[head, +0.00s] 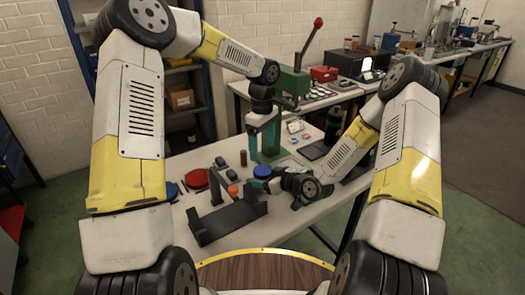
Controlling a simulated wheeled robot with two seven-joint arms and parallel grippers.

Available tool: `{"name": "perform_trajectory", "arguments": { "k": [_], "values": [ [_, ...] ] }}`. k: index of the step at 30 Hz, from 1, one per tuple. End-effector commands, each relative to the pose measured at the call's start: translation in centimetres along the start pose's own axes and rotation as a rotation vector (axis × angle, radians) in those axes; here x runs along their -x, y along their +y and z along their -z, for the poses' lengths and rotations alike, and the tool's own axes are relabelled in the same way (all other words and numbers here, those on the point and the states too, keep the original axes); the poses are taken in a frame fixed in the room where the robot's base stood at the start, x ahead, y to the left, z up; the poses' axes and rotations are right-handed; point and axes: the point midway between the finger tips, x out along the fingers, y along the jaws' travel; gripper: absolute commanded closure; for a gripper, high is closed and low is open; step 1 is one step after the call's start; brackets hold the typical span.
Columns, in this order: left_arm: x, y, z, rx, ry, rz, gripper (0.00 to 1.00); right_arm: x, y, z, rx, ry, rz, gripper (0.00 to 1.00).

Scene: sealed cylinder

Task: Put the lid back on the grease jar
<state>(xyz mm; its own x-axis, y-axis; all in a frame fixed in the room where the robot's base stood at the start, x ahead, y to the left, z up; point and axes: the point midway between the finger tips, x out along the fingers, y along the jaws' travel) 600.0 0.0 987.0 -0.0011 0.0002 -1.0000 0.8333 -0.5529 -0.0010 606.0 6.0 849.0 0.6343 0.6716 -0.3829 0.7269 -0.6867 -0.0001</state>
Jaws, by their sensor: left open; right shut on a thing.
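My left gripper (262,151) is open, its teal fingers pointing down over the white table, with nothing visible between them. My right gripper (266,183) reaches in from the right, low over the table. It is shut on a blue-topped round thing (262,171), just below and in front of the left fingers. Whether this is the grease jar or only a lid, I cannot tell at this size. A red disc (195,179) and a blue disc (170,191) like lids lie at the table's left side.
A black bracket-like fixture (228,220) stands at the table's front, with a small orange-topped thing (233,190) behind it. A dark small cylinder (243,158) stands left of my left gripper. A green lever press (293,82) and a dark green bottle (333,125) are farther back.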

Motion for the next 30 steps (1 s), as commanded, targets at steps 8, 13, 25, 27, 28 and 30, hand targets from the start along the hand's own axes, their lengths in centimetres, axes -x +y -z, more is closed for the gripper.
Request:
{"name": "perform_trajectory", "arguments": {
  "k": [8,13,25,27,28,30],
  "values": [
    [-0.2,0.0,0.0,-0.002,0.0,0.001,0.21,0.0,0.0,0.0,0.0,0.0,0.0,1.0],
    [-1.9,0.0,0.0,-0.002,-0.001,0.002,0.21,0.0,0.0,0.0,0.0,0.0,0.0,1.0],
    [-7.4,0.0,-0.1,-0.003,-0.001,0.001,0.21,0.0,0.0,0.0,0.0,0.0,0.0,1.0],
    [-7.8,0.0,0.0,-0.004,0.0,0.001,0.21,0.0,0.0,0.0,0.0,0.0,0.0,1.0],
    [-7.9,0.0,0.0,-0.004,0.0,0.0,0.21,0.0,0.0,0.0,0.0,0.0,0.0,1.0],
    [-8.0,0.0,0.0,-0.004,0.0,0.0,0.21,0.0,0.0,0.0,0.0,0.0,0.0,1.0]
  ]
}}
